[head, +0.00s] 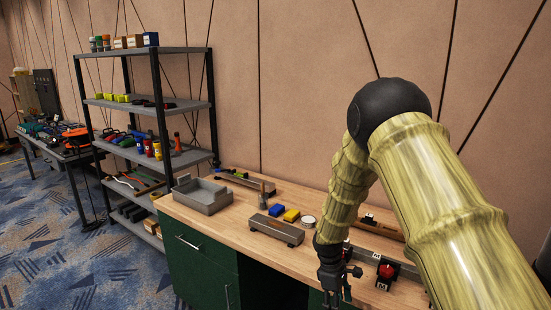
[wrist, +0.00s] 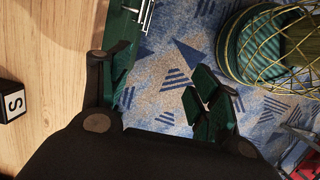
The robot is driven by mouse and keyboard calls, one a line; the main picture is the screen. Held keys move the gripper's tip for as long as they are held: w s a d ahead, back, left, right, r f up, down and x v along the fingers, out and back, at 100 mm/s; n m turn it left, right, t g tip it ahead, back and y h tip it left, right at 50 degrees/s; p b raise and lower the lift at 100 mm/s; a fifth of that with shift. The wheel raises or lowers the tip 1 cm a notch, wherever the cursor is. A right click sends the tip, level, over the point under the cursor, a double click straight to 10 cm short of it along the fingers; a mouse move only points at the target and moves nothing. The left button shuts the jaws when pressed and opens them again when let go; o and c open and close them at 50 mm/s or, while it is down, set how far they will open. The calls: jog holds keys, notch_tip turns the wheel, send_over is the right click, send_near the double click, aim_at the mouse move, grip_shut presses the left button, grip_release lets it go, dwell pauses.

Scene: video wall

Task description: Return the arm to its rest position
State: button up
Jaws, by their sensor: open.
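My arm is yellow-green, jointed like bamboo, with a black ball elbow, and it fills the right of the head view. My gripper (head: 336,294) hangs from it, pointing down near the workbench's front edge. In the wrist view the fingers of my gripper (wrist: 158,85) are spread apart, with only carpet and a strip of the green cabinet between them. Nothing is held. The lower end of my gripper is close to the bottom of the head view.
The wooden workbench (head: 225,232) carries a grey tray (head: 202,196), a grey box (head: 277,229), blue and yellow blocks and a red button. A lettered cube (wrist: 12,106) lies on the bench. A wire basket (wrist: 268,45) stands beyond blue carpet. A metal shelf (head: 150,103) stands left.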

jog(key=s+d+f+m+y, duration=0.15)
jog(key=s+f+m, duration=0.45)
jog(key=s+f, duration=1.5)
jog(key=s+d+r+m+t, duration=0.1)
jog(key=s+m, duration=0.4)
jog(key=s, duration=1.7)
jog(key=shift+d+r+m+t+y, duration=0.2)
jog(key=shift+d+m+t+y, duration=0.1)
jog(key=shift+d+y, duration=0.15)
jog(key=shift+s, duration=0.1)
